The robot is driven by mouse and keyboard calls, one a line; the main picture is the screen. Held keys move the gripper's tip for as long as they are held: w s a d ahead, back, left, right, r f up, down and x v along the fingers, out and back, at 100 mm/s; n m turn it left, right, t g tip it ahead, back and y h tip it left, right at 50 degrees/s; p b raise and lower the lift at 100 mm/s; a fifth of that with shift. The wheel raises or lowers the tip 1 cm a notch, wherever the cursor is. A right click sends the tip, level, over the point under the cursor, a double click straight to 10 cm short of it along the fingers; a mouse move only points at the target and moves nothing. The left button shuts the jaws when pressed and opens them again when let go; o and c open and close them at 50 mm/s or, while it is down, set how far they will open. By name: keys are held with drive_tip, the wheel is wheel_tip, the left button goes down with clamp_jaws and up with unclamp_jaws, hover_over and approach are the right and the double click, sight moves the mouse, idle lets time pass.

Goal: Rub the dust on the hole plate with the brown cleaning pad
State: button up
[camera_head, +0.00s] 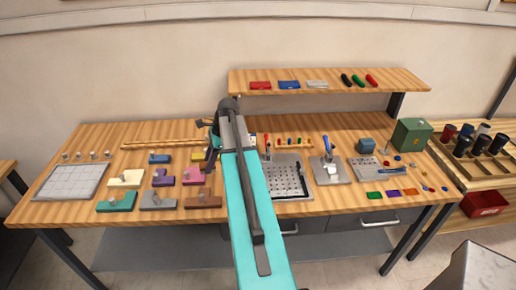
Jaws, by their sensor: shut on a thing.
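The hole plate (302,196) is a grey, dark-dotted plate on the bench, just right of my arm. My arm covers its left side. Dust on it is too small to tell. My gripper (211,162) is left of my arm, near the coloured blocks, left of the hole plate and apart from it. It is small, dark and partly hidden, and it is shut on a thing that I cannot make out. A brown block with a pale knob (203,202) shows below it at the front of the block group. I cannot tell whether this block is the cleaning pad.
Several coloured blocks with knobs stand left of my arm, with a pale grid plate (70,183) farther left. Right of the hole plate are a grey stand with a lever (331,172) and a green box (412,136). A shelf (330,80) overhangs the back.

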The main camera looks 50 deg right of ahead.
drive_tip(key=s+d+r+m+t+h+p, duration=0.1)
drive_tip(key=s+d+m+p, duration=0.3)
drive_tip(key=s+d+m, duration=0.4)
drive_tip(key=s+d+h, duration=0.1)
drive_tip(key=s+d, duration=0.3)
drive_tip(key=d, duration=0.4)
drive_tip(key=shift+s+r+t+h, duration=0.15)
drive_tip(key=shift+s+t+h, duration=0.1)
drive_tip(key=shift+t+h, duration=0.05)
